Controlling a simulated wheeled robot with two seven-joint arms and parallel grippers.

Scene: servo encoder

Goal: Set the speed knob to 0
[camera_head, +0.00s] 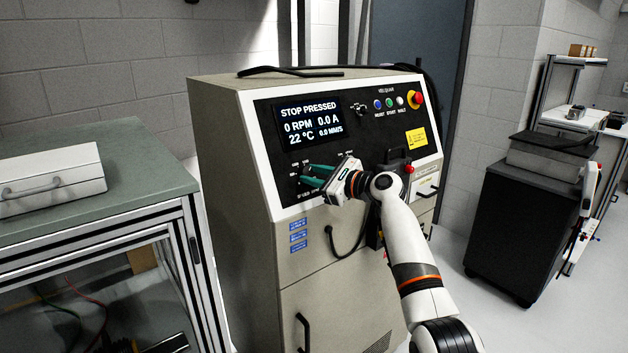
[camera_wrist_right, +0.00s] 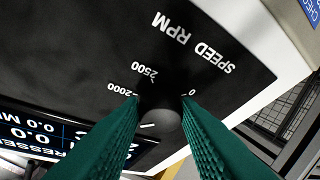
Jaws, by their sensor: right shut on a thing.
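The speed knob (camera_wrist_right: 166,124) is a dark round knob on the black control panel (camera_head: 372,149). A short white pointer line shows on its left side in the right wrist view, on the side of the 2000 label and away from the 0 label. The printed "SPEED RPM", "2500", "2000" and "0" are inverted there. My right gripper (camera_wrist_right: 162,108) has green fingers on both sides of the knob and is shut on it. In the head view the right gripper (camera_head: 304,177) is at the panel's lower left and hides the knob. My left gripper is not in view.
The display (camera_head: 309,121) reads STOP PRESSED, 0 RPM, 0.0 A, 22 °C. A red emergency stop button (camera_head: 417,98) and small buttons are at the panel's upper right. A green-topped bench (camera_head: 130,150) stands left; a dark cabinet (camera_head: 520,210) stands right.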

